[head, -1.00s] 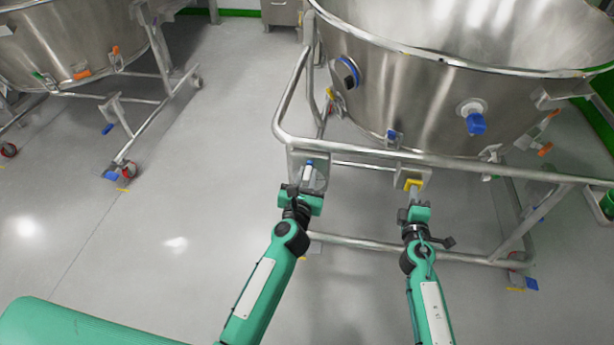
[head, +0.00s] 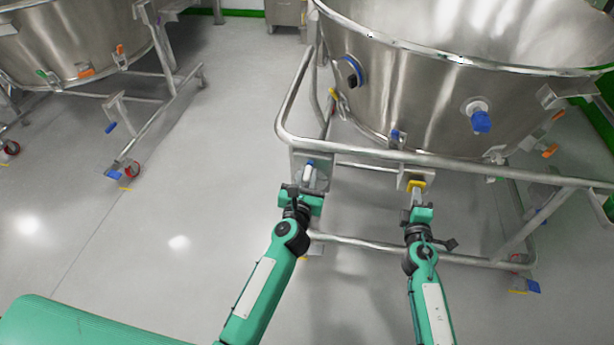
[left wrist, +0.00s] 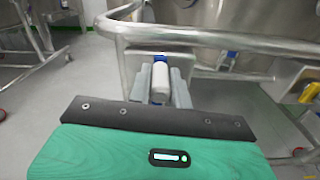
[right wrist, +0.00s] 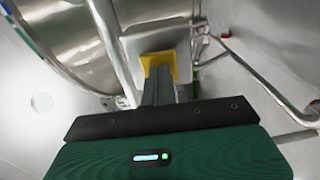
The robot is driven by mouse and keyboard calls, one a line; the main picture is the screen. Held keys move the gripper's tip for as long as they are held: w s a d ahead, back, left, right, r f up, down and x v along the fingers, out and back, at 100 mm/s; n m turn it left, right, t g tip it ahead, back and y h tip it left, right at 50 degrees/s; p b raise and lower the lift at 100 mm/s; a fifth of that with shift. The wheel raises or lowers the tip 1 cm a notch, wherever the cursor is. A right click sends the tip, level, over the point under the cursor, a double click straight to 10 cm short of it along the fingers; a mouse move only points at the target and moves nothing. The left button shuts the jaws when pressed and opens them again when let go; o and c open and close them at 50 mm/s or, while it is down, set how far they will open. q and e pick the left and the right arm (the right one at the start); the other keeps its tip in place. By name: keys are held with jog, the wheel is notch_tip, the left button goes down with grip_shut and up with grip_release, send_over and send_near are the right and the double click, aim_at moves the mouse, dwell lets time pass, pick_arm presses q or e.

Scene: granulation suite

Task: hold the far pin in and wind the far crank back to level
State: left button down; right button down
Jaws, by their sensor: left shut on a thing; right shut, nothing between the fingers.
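The crank's pale grip with a blue end (head: 309,166) is at the left corner of the near vessel's frame. My left gripper (head: 307,183) is shut on it; the left wrist view shows the grip (left wrist: 161,82) between the two fingers. The yellow pin (head: 416,184) sits on a bracket to the right, under the same rail. My right gripper (head: 417,197) is shut and empty, its fingertips at the pin's face. In the right wrist view the fingers overlap the yellow pin (right wrist: 158,66); I cannot tell how far in it is.
The frame's top rail (head: 400,158) runs just above both grippers, and a lower bar (head: 375,247) passes behind the right arm. The steel vessel (head: 420,100) stands behind. A second vessel (head: 75,45) on a wheeled frame is at far left. The floor between is clear.

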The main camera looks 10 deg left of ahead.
pick_arm(q)
jog(key=shift+f, duration=0.1)
jog(key=shift+d, duration=0.15)
pick_arm(e)
jog(key=s, duration=0.8)
dwell(0.4)
pick_arm(q)
jog(key=c, duration=1.2)
grip_release()
jog(key=shift+f, duration=0.1)
jog(key=shift+o, duration=0.6)
jog(key=s, duration=1)
